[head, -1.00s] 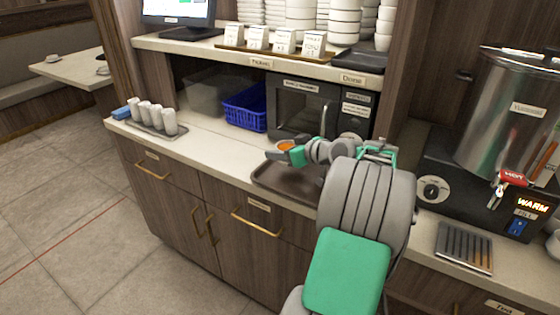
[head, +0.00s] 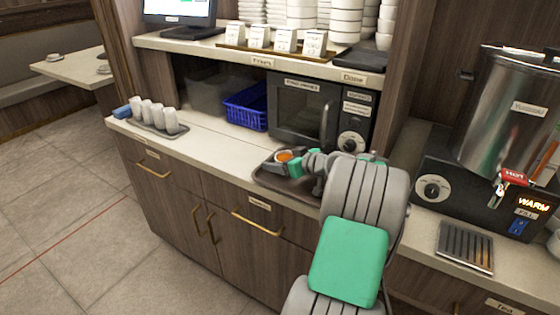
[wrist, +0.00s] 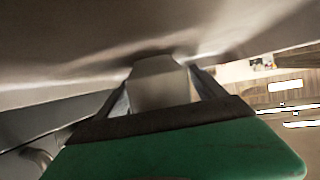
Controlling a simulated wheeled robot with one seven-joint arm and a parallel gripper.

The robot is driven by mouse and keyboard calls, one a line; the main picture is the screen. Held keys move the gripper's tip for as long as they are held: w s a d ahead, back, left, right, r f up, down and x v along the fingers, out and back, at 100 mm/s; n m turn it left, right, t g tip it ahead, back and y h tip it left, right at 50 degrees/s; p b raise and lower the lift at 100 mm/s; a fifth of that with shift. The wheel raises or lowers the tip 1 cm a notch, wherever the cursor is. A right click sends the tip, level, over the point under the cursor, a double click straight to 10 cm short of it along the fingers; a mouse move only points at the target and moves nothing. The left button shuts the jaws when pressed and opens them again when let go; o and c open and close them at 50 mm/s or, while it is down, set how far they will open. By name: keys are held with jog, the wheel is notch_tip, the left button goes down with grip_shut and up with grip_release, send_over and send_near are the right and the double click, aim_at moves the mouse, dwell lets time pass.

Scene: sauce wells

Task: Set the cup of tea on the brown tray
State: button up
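The cup of tea (head: 284,157), with orange tea in it, is upright over the left back part of the brown tray (head: 288,190). My gripper (head: 292,163) is at the cup's right side and seems shut on it. The fingertips are small and partly hidden in the head view. In the wrist view a smooth grey surface, likely the cup's wall, fills the top, right against the fingers (wrist: 160,82). I cannot tell whether the cup's base touches the tray. My arm hides the tray's right part.
A small tray of several white cups (head: 158,122) stands at the counter's left. A blue basket (head: 246,107) and a microwave (head: 300,112) stand behind. A hot-water urn (head: 505,120) is at right. The counter left of the brown tray is clear.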

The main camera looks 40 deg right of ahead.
jog(key=shift+r, duration=0.1)
jog(key=shift+s+r+p, duration=0.1)
jog(key=shift+r+p, duration=0.1)
jog(key=shift+p, duration=0.1)
jog(key=v, duration=1.1)
jog(key=shift+s+b, duration=0.4)
